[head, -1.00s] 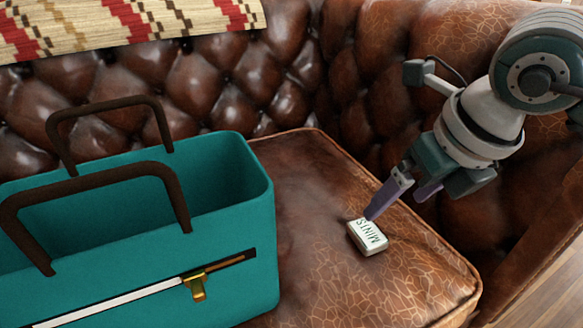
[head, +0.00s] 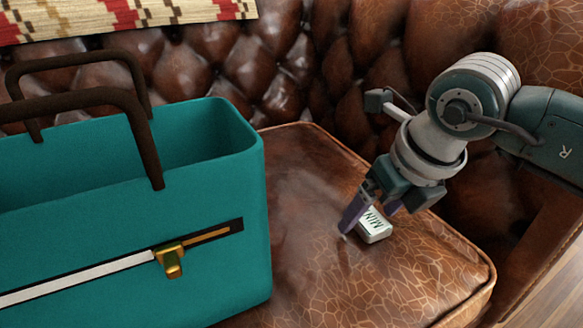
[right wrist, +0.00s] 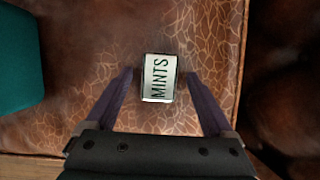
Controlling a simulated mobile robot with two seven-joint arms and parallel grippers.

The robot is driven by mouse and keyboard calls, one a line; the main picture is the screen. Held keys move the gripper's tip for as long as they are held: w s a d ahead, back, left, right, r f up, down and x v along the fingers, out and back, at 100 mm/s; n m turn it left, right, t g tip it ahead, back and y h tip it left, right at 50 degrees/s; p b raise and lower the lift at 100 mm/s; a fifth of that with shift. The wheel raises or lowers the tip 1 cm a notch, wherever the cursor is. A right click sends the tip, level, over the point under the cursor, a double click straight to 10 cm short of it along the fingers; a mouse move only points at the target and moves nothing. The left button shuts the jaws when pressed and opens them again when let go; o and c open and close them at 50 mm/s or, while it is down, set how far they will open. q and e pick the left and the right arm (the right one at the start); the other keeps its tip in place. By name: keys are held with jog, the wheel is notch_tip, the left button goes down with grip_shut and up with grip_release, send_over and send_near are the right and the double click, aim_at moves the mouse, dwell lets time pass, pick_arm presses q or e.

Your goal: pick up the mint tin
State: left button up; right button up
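The mint tin (head: 375,227) is a small white box with "MINTS" on its lid, lying flat on the brown leather seat cushion. In the head view part of it is hidden behind my right gripper (head: 366,222). In the right wrist view the tin (right wrist: 158,78) lies ahead of and between the two purple fingers of the right gripper (right wrist: 158,78). The fingers are spread wide, with a gap on each side of the tin. My left gripper is in neither view.
A teal handbag (head: 210,255) with dark brown handles stands on the cushion (head: 300,200) left of the tin. The tufted sofa back (head: 280,75) rises behind, with a patterned woven cloth (head: 120,15) on it. Bare cushion lies between bag and tin.

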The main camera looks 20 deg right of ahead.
jog(key=c, duration=1.3)
jog(key=shift+r, duration=0.1)
